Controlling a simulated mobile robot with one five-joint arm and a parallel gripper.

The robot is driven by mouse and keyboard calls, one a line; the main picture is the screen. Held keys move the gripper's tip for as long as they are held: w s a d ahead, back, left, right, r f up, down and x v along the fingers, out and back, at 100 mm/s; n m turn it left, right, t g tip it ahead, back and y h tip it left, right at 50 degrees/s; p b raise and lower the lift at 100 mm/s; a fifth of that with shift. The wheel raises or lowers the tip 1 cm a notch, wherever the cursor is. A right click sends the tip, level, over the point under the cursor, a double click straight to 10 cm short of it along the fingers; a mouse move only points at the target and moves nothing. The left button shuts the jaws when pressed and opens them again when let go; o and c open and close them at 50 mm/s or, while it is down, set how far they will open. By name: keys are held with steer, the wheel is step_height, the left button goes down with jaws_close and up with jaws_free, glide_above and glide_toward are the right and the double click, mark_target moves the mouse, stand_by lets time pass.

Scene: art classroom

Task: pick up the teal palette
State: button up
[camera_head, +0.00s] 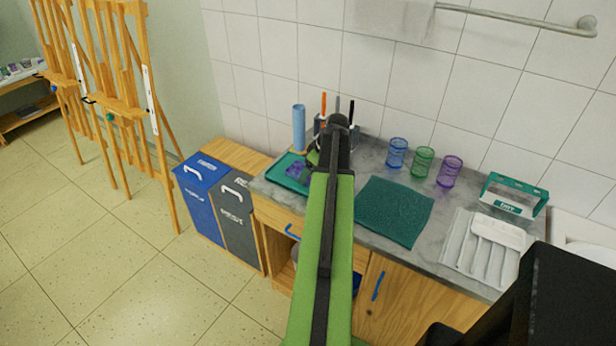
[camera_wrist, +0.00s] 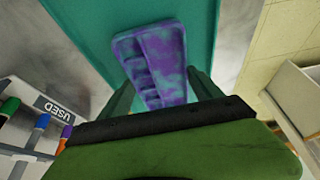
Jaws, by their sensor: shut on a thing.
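The palette (camera_wrist: 157,60) is mottled teal and purple, with a row of wells along one side. In the wrist view it lies between the two fingers of my gripper (camera_wrist: 160,88), which is shut on it. In the head view the palette (camera_head: 294,170) shows as a small purple patch over a teal tray (camera_head: 281,181) at the counter's left end. My arm and gripper (camera_head: 314,160) hide part of it there. The teal tray also fills the wrist view behind the palette (camera_wrist: 90,25). I cannot tell whether the palette touches the tray.
A blue cylinder (camera_head: 299,128) and a holder with upright pens stand behind the tray. A holder marked USED (camera_wrist: 50,108) is close by in the wrist view. A dark green mat (camera_head: 395,210), several coloured cups (camera_head: 422,160) and a white ribbed tray (camera_head: 487,248) are to the right.

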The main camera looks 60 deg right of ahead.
steer(key=shift+r, duration=0.1)
step_height(320, 180, up, 4)
steer(key=p, duration=0.4)
steer(key=shift+r+p, duration=0.25)
steer(key=shift+p, duration=0.1)
steer(key=s+d+r+p, duration=0.6)
steer(key=s, duration=0.4)
steer(key=shift+d+r, duration=0.15)
